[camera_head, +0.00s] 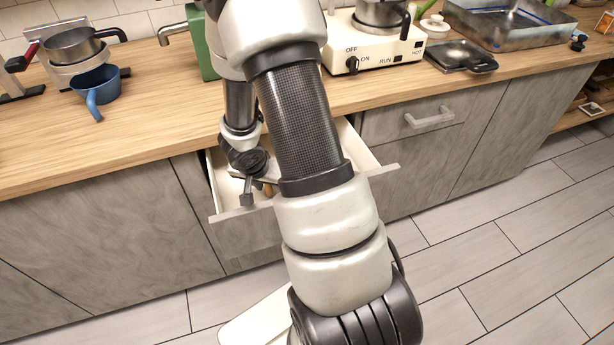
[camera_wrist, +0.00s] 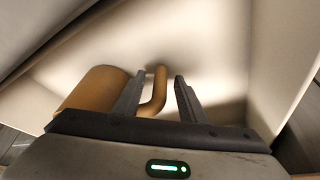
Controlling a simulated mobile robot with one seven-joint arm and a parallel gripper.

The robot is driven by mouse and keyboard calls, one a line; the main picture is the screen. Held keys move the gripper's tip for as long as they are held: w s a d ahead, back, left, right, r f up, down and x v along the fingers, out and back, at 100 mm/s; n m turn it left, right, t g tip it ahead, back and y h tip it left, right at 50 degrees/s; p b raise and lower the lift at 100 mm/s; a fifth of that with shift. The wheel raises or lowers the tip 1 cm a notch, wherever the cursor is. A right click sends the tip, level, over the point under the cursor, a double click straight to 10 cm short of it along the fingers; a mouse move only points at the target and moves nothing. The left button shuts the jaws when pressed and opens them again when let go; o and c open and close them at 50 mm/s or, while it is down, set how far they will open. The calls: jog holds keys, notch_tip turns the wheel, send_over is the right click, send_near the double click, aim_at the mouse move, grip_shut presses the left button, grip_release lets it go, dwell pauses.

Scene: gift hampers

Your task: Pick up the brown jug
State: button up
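The brown jug (camera_wrist: 92,88) lies inside an open white drawer, mostly left of my fingers in the wrist view. Its curved handle (camera_wrist: 158,92) shows between the two fingers. My gripper (camera_wrist: 160,77) is open, with a finger on each side of the handle and a gap on the right side. Contact on the left side cannot be told. In the head view my gripper (camera_head: 247,195) is down in the drawer, and only a small brown patch of the jug (camera_head: 268,188) shows beside it. The rest is hidden by my arm and the drawer.
The open drawer (camera_head: 385,171) has walls close around my gripper. A wooden counter (camera_head: 165,135) stands above it, holding a blue mug (camera_head: 98,86), a pot (camera_head: 72,46), a green object (camera_head: 198,45) and a white hot plate (camera_head: 372,48). The tiled floor in front is mostly clear.

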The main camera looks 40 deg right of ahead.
grip_shut()
jog(key=shift+r, duration=0.25)
